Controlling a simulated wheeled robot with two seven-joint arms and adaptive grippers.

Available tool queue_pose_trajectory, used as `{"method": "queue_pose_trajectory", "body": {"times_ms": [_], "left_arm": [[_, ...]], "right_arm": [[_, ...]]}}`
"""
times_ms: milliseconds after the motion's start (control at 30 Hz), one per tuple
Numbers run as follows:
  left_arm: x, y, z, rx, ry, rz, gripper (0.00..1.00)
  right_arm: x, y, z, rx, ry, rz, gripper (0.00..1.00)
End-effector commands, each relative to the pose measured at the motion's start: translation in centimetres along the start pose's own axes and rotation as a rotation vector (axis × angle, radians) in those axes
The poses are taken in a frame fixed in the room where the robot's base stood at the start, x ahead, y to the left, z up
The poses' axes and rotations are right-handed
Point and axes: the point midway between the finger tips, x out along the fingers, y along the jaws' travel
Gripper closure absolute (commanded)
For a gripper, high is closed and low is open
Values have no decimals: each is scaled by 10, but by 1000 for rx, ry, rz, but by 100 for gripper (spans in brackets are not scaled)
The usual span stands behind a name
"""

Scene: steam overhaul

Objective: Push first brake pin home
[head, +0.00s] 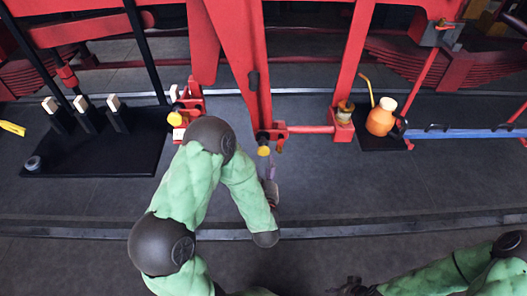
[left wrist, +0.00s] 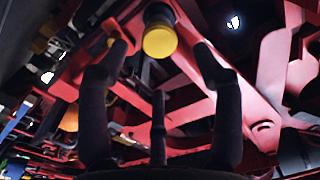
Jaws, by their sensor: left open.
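A brake pin with a round yellow head (head: 263,151) sits at the lower end of a red hanger (head: 245,60), beside a red rod. A second yellow-headed pin (head: 174,118) is at the red bracket to the left. My left gripper (head: 270,180) is just below the first pin, pointing up at it, partly hidden by my arm. In the left wrist view, the open left fingers (left wrist: 160,58) stand either side of the yellow head (left wrist: 159,42), with gaps on both sides and no visible grip. The pin's shaft is mostly hidden. My right gripper (head: 350,287) barely shows at the bottom edge.
A black tray (head: 90,160) with several white-topped upright pieces lies left. An orange can (head: 381,116) stands on a dark mat at right, near a blue bar (head: 460,133). Red frame members hang overhead. The grey floor at centre right is clear.

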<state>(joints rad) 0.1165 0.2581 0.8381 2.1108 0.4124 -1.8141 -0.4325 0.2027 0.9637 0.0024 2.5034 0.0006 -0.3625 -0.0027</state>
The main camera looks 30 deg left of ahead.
Motion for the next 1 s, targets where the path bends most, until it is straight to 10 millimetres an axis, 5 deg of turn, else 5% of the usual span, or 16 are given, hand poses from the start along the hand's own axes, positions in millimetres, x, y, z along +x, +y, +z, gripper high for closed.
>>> {"method": "queue_pose_trajectory", "body": {"times_ms": [400,867,1000], "left_arm": [[65,0,2,-1,-1,0,34],[76,0,1,0,-2,2,34],[76,0,1,0,-2,2,73]], "right_arm": [[14,5,-1,0,0,0,60],[16,6,-1,0,0,0,60],[16,6,-1,0,0,0,60]]}}
